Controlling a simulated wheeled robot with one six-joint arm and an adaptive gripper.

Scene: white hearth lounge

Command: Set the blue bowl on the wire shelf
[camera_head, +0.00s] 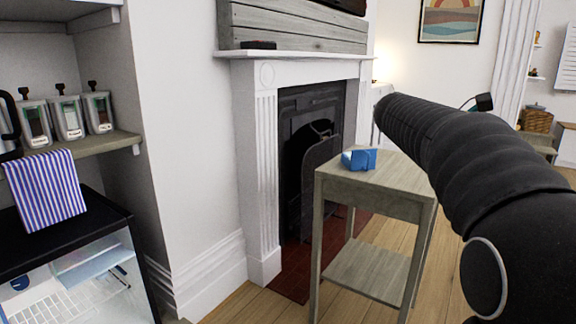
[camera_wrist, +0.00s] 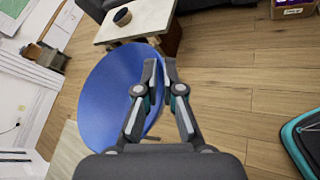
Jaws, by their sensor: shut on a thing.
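The blue bowl (camera_wrist: 108,95) is in my gripper (camera_wrist: 161,68) in the wrist view. The fingers are shut on its rim, and the bowl hangs to the left of them, seen as a broad blue disc. In the head view my arm reaches away to the upper left and hides the bowl and most of the gripper. A white wire shelf (camera_head: 38,296) shows inside a black-topped fridge at the lower left, well apart from my arm.
A blue block-like thing (camera_head: 359,159) lies on a small grey wooden table (camera_head: 390,178) before the fireplace (camera_head: 255,170). Canisters (camera_head: 67,117) stand on a ledge above.

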